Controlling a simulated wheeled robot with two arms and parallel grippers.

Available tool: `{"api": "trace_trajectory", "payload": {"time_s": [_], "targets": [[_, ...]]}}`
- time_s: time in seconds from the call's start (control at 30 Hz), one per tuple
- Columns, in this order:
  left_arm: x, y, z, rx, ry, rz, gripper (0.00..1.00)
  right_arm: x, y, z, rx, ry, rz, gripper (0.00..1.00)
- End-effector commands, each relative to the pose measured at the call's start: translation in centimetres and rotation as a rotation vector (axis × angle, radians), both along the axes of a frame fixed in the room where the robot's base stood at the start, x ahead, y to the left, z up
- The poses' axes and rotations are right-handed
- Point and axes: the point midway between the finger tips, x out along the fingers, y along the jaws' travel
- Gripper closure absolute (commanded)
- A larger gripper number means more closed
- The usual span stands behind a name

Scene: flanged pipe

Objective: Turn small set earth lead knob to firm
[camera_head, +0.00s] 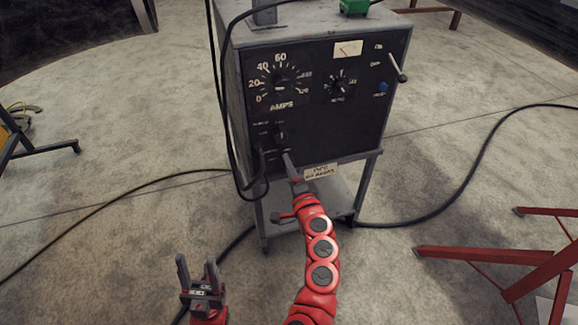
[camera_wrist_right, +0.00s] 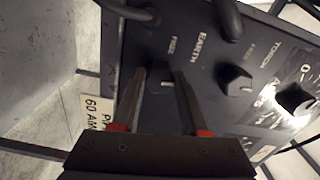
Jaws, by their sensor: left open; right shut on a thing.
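The small grey welding set (camera_head: 325,120) stands on a trolley in the head view, its black front facing me. My right gripper (camera_head: 287,157) reaches its lower left front. In the right wrist view my right gripper (camera_wrist_right: 160,74) has a finger on each side of a small dark earth lead knob (camera_wrist_right: 162,82) and is shut on it. The words FREE and EARTH are printed beside this knob; its pointer position is hard to read. My left gripper (camera_head: 197,275) is open and empty, low over the floor left of the trolley.
A similar torch knob (camera_wrist_right: 235,80) sits beside the held one. Thick cables (camera_wrist_right: 230,18) plug in close to both knobs. A paper label (camera_head: 321,171) hangs below the panel. Red steel stands (camera_head: 495,255) are at right; a black cable (camera_head: 450,205) crosses the floor.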

Motion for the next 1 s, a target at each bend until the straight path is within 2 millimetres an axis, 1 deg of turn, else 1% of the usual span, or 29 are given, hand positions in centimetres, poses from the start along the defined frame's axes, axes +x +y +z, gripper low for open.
{"api": "trace_trajectory", "payload": {"time_s": [0.3, 0.77, 0.8, 0.87, 0.9, 0.97, 1.0], "targets": [[0.06, 0.0, 0.24, -0.004, 0.003, 0.0, 0.5, 0.0, -0.09, 0.02, 0.092, 0.031, -0.002, 1.0], [0.07, 0.0, 0.24, -0.005, 0.004, 0.0, 0.5, -0.01, -0.08, -0.02, 0.104, 0.035, -0.002, 1.0], [0.07, 0.0, 0.23, -0.005, 0.004, 0.0, 0.5, -0.01, -0.08, -0.02, 0.104, 0.035, -0.002, 0.55], [0.06, 0.0, 0.24, -0.005, 0.004, 0.0, 0.5, -0.01, -0.07, -0.02, 0.104, 0.035, -0.002, 0.44], [0.07, 0.0, 0.23, -0.005, 0.004, 0.0, 0.5, -0.01, -0.07, -0.01, 0.104, 0.035, -0.002, 0.37], [0.07, 0.0, 0.24, -0.005, 0.004, 0.0, 0.5, -0.01, -0.07, -0.01, 0.104, 0.035, -0.002, 0.27], [0.07, 0.0, 0.24, -0.005, 0.004, 0.0, 0.5, -0.01, -0.05, 0.0, 0.104, 0.035, -0.001, 0.27]]}}
